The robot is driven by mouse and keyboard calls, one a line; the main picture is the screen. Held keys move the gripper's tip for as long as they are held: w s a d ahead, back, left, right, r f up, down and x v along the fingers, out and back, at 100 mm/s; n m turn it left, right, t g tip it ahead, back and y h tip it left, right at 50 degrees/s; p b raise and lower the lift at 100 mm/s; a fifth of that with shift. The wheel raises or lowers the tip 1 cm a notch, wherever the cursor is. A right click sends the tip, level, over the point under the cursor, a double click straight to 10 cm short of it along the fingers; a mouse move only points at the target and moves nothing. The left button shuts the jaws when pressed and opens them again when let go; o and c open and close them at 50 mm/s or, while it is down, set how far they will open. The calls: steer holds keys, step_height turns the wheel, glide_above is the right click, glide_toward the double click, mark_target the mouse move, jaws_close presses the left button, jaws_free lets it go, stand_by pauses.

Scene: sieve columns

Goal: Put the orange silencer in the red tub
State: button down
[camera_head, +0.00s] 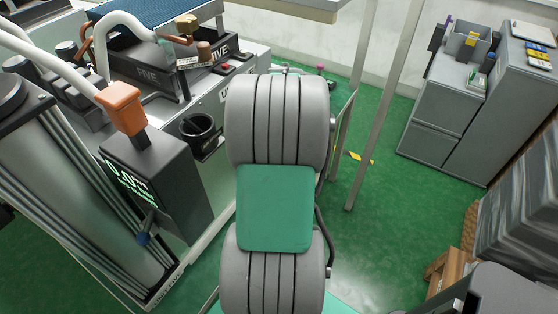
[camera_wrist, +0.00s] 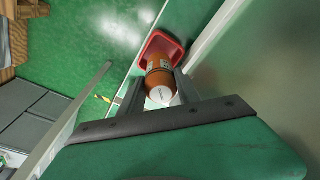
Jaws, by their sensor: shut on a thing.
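The orange silencer (camera_wrist: 160,78) is a short cylinder with a pale end and a printed label, seen in the wrist view. My gripper (camera_wrist: 159,88) is shut on it, one dark finger on each side. The red tub (camera_wrist: 177,51) lies beyond the silencer, and the silencer's far end overlaps its opening in the picture. I cannot tell whether that end is above the tub or inside it. In the head view my own arm fills the middle, and the gripper, silencer and tub are hidden.
A pale panel (camera_wrist: 222,50) rises close to the tub's right in the wrist view. In the head view, a machine with a black display box (camera_head: 160,180) and an orange block (camera_head: 120,106) stands left. Grey cabinets (camera_head: 440,125) stand right; green floor (camera_head: 375,205) lies between.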

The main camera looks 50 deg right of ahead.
step_height(320, 180, down, 4)
steer(key=shift+f+p, duration=0.1)
steer(key=shift+p, duration=0.25)
steer(key=shift+w+a+f+p, duration=0.1)
steer(key=shift+f+p, duration=0.2)
steer(key=shift+f+b, duration=0.3)
steer(key=shift+f, duration=0.05)
steer(key=c, duration=0.9)
jaws_free()
steer(key=shift+o, duration=0.2)
steer(key=r, duration=0.8)
steer(key=s+a+r, duration=0.1)
steer(key=r, duration=0.3)
steer(key=shift+r, duration=0.2)
steer(key=shift+c, duration=0.4)
